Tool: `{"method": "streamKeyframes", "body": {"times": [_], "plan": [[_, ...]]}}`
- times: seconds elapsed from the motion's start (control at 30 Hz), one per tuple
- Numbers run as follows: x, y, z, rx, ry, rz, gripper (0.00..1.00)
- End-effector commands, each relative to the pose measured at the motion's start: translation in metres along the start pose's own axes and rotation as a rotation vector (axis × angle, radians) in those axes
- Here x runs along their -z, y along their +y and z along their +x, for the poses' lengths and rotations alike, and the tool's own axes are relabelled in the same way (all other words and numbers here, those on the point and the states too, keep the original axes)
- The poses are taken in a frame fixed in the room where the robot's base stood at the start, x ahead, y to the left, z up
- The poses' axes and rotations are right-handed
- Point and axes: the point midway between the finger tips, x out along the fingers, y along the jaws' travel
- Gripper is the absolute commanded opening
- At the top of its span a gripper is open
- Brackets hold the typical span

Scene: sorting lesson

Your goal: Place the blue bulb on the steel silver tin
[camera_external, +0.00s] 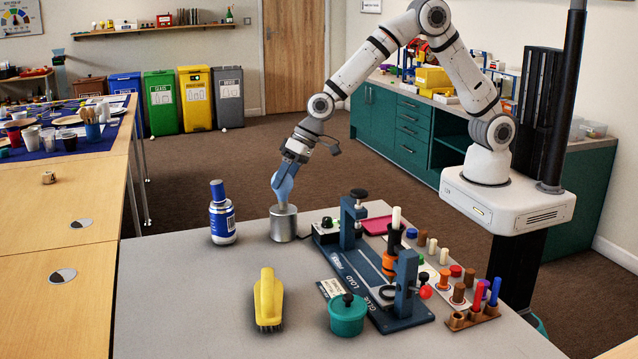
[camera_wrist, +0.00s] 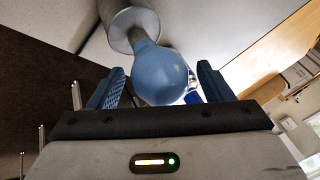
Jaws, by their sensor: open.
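The blue bulb (camera_external: 283,189) stands upright, narrow end down, on top of the steel silver tin (camera_external: 283,225). In the wrist view the bulb's round end (camera_wrist: 162,78) faces me, and the tin (camera_wrist: 122,28) shows behind its neck. My gripper (camera_external: 289,163) is above the tin at the bulb's upper end. In the wrist view its two blue fingers are spread either side of the bulb, with gaps visible between them and it. The exact contact of neck and tin top is small in the external view.
A blue and white bottle (camera_external: 222,215) stands close left of the tin. A blue clamp fixture (camera_external: 365,280) is close on the right. A yellow brush (camera_external: 268,299) and a green pot (camera_external: 347,316) are nearer the front. The grey table's front left is clear.

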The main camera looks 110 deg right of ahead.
Motion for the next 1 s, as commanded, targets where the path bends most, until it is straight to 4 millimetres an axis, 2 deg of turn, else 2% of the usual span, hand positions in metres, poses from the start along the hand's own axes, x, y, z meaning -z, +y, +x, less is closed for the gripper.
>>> {"method": "streamKeyframes", "body": {"times": [0.1, 0.3, 0.53, 0.63, 0.77, 0.87, 1.0], "plan": [[0.001, 0.000, -0.028, 0.002, 0.003, 0.000, 0.73], [0.001, 0.000, -0.067, 0.001, 0.002, 0.000, 0.73], [-0.001, 0.000, -0.090, 0.000, -0.001, -0.001, 0.73], [-0.007, 0.000, -0.103, -0.002, -0.008, -0.023, 0.73], [-0.035, 0.002, -0.141, -0.014, -0.043, -0.105, 0.73], [-0.069, 0.011, -0.181, -0.032, -0.085, -0.202, 0.73], [-0.123, 0.034, -0.232, -0.069, -0.149, -0.343, 0.73]]}}
